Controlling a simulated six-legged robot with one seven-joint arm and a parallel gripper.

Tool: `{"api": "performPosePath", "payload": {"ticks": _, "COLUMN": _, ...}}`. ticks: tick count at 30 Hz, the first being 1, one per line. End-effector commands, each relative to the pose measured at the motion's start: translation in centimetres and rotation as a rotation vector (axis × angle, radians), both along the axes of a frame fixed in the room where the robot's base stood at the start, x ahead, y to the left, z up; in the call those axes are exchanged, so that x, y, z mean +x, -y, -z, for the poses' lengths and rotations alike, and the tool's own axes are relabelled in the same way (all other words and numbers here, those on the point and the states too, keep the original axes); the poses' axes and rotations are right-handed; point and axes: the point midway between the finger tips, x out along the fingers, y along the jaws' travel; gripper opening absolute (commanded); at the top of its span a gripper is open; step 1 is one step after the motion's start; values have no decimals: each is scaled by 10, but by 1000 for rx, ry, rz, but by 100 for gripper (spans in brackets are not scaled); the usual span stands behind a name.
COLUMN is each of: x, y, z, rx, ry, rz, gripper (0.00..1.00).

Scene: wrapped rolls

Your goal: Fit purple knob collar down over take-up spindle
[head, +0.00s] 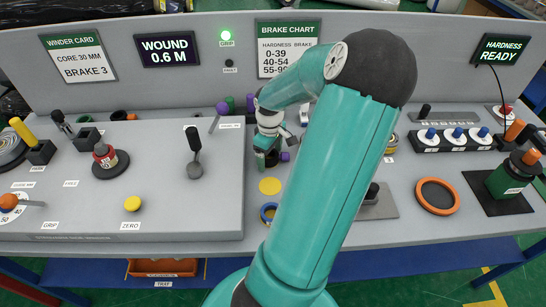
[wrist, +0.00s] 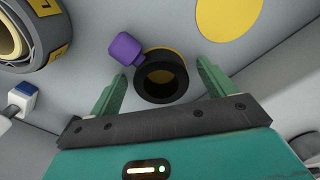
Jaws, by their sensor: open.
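The purple knob collar is a black ring (wrist: 161,78) with a yellow inside and a purple knob (wrist: 126,49) at its side. In the wrist view the ring lies between the fingertips of my open gripper (wrist: 161,72), with a gap visible on each side. In the head view my gripper (head: 268,147) is low over the bench, and the purple knob (head: 284,156) shows just right of it. I cannot tell for certain which part is the take-up spindle; an upright post (head: 104,154) on a black disc stands at the left.
A raised panel (head: 160,215) with levers is to the left. An orange-rimmed disc (head: 436,195) and a green block (head: 507,180) are to the right. My arm hides part of the bench.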

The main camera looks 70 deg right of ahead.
Motion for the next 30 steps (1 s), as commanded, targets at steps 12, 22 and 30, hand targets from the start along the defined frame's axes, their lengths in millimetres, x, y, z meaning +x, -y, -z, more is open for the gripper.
{"api": "performPosePath", "payload": {"ticks": 12, "x": 0, "y": 0, "z": -1, "rx": -1, "ry": 0, "rz": 0, "gripper": 28}}
{"api": "performPosePath", "payload": {"ticks": 22, "x": 0, "y": 1, "z": -11, "rx": -3, "ry": -1, "rz": 0, "gripper": 28}}
{"api": "performPosePath", "payload": {"ticks": 30, "x": 0, "y": -10, "z": -44, "rx": -4, "ry": -3, "rz": 0, "gripper": 28}}
